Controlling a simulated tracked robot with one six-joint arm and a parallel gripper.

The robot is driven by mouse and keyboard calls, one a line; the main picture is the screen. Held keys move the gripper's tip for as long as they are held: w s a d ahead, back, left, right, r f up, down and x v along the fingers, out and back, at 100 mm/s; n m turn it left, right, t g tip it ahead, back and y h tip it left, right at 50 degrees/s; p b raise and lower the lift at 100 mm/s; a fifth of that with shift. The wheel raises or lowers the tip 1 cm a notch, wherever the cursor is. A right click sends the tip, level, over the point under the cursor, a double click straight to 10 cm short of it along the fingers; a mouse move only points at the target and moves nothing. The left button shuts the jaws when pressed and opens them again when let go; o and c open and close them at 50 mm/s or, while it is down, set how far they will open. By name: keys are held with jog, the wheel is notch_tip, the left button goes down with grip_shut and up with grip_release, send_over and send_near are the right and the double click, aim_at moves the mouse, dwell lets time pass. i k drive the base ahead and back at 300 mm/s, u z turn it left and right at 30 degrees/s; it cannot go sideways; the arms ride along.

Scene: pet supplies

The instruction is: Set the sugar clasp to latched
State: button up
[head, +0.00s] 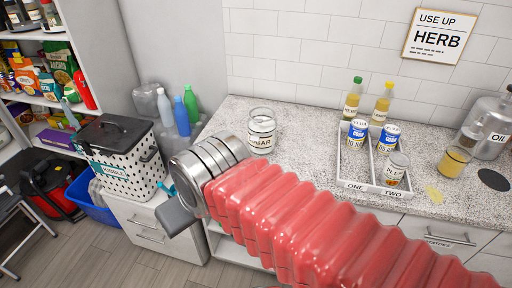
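The sugar jar (262,131) is a clear glass jar with a pale label, partly readable as sugar. It stands upright on the speckled counter (300,122) near its left end. Its clasp is too small to make out, so I cannot tell if it is latched. My red ribbed arm reaches across the front to a metal wrist. My gripper (176,216) shows only as a grey piece beyond the wrist, left of and nearer than the jar, apart from it. Its fingertips are not clear, and I cannot tell whether it is open or holds anything.
A grey divided tray (352,168) marked ONE and TWO holds cans and bottles. An oil jar (487,125) and a glass of yellow liquid (454,162) stand at the right. A dotted white bin (124,160) and bottles (182,115) stand at the left. Counter between jar and tray is clear.

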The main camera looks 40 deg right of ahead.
aim_at(252, 138)
jog(key=u, duration=0.45)
jog(key=k, duration=1.05)
jog(key=u, duration=0.7)
jog(key=i, duration=1.05)
jog(key=u, duration=0.1)
